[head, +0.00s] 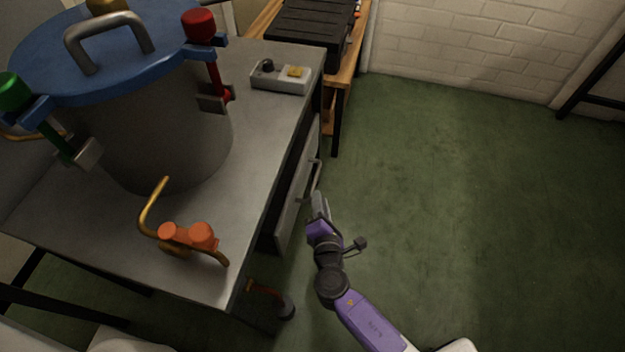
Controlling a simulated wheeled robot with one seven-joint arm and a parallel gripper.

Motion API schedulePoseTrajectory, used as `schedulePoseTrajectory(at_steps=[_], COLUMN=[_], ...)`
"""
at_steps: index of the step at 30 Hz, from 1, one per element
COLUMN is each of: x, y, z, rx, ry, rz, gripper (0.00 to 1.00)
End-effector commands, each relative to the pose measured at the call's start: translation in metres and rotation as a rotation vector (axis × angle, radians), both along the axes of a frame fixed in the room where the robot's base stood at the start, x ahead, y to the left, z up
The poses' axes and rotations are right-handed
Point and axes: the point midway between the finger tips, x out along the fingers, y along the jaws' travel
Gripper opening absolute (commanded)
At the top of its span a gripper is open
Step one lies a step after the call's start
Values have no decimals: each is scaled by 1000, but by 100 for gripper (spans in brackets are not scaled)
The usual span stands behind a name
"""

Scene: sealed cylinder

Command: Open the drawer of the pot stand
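The pot stand (225,225) is a grey metal table on the left. Its drawer (292,205) has a grey front on the stand's right side, below the top. I cannot tell whether it stands slightly out. A metal bar handle (316,178) is on the drawer front. My gripper (320,203) is just below the handle in the picture, beside the drawer front, with its fingers toward the handle. Whether it touches the handle is unclear. The fingers are small and seen from above, so their opening does not show.
A large grey pot (172,135) with a blue lid (110,62) and clamps stands on top. A control box (280,77) and a brass pipe with orange knobs (188,236) are there too. A wooden bench (348,80) stands behind. Green floor (460,190) to the right is clear.

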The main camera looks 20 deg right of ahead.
Motion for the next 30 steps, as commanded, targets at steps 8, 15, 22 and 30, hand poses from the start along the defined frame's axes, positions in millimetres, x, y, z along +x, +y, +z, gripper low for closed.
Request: schedulePoseTrajectory(at_steps=[8, 15, 22, 30], x=[20, 54, 77, 82], y=[0, -10, -17, -19], z=[-4, -13, -18, -18], rx=[-36, -33, -34, -33], ry=[-10, -10, -10, -9], rz=[1, 0, 1, 1], gripper=[22, 22, 22, 22])
